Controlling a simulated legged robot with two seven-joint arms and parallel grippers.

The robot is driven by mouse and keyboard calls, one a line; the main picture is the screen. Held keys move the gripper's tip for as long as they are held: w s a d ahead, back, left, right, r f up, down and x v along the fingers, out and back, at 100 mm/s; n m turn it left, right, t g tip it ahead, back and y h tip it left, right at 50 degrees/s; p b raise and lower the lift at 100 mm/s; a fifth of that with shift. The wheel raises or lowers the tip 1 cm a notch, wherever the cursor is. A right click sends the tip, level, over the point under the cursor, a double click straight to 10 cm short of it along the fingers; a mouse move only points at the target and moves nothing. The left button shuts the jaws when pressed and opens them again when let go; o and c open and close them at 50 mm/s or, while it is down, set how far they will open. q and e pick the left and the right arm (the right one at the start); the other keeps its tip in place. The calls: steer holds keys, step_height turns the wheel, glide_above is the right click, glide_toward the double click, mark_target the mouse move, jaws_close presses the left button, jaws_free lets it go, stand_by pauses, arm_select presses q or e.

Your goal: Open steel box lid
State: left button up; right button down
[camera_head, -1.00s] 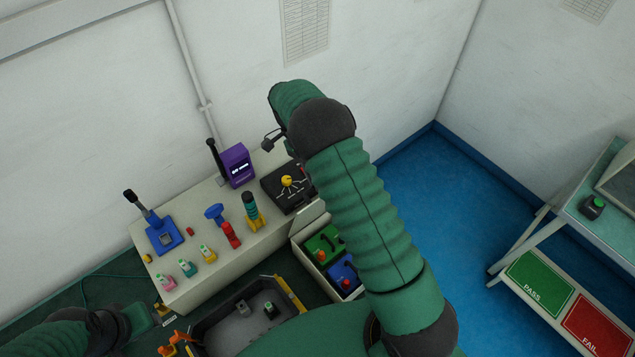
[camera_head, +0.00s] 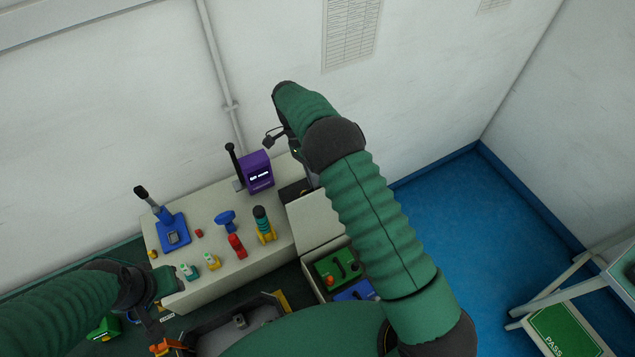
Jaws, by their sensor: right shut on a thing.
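The steel box (camera_head: 308,280) is pale grey and open on top at the right end of the console, with a green module (camera_head: 336,267) and a partly hidden blue module (camera_head: 355,291) inside. Its pale lid (camera_head: 313,218) stands raised at the back of the box opening, partly behind my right arm. My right gripper (camera_head: 299,158) is at the lid's upper end, shut on it; the fingertips are mostly hidden by the wrist. My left gripper (camera_head: 152,322) is low at the left, in front of the console, away from the box; its jaws are unclear.
The pale console (camera_head: 188,247) carries a blue lever base (camera_head: 172,232), a purple display unit (camera_head: 257,172) and several coloured knobs and switches. A dark tray (camera_head: 222,334) lies in front. A stand with a green PASS panel (camera_head: 563,330) is at right; blue floor between is clear.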

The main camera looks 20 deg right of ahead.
steer(key=shift+d, duration=0.1)
steer(key=c, duration=1.5)
jaws_free()
steer(key=shift+o, duration=0.2)
steer(key=shift+w+r, duration=0.1)
steer(key=shift+r, duration=0.05)
steer(key=p+v, duration=0.3)
steer(key=v, duration=0.4)
steer(key=shift+w, duration=0.2)
